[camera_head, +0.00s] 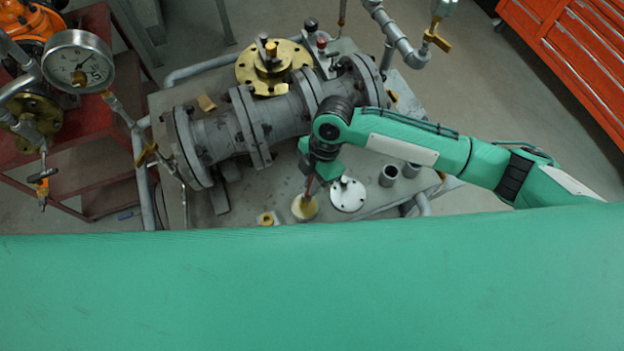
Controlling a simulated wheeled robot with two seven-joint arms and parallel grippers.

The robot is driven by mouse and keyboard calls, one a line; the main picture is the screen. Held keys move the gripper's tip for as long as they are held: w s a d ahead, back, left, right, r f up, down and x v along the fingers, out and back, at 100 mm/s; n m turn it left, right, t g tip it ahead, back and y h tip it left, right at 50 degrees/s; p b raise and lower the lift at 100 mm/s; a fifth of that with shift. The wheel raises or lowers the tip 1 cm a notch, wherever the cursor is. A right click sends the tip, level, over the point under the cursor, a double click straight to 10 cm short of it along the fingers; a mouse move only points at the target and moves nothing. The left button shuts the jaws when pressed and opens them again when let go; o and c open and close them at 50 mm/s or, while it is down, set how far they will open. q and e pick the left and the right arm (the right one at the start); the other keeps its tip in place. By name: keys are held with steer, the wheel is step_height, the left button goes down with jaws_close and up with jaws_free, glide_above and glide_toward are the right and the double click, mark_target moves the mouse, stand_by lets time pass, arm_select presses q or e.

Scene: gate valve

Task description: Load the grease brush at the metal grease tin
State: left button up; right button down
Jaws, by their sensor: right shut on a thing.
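My right gripper (316,176) points down over the front of the table. It is shut on the grease brush (309,190), of which only a short reddish length shows below the fingers. The grease tin (304,209) stands directly under it, a small round tin with pale yellow grease inside. The brush's lower end meets the grease area in this view; I cannot tell how deep it is. My left gripper is not in view.
A grey flanged pipe valve (222,133) with a brass bonnet flange (273,67) lies across the table (285,185). A white disc (348,194) and grey cups (388,176) sit right of the tin. A pressure gauge (77,64) stands left. Red drawers (575,50) are far right.

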steer(key=shift+f, duration=0.1)
step_height(320, 180, up, 7)
steer(key=p, duration=0.7)
stand_by(0.4)
stand_by(0.5)
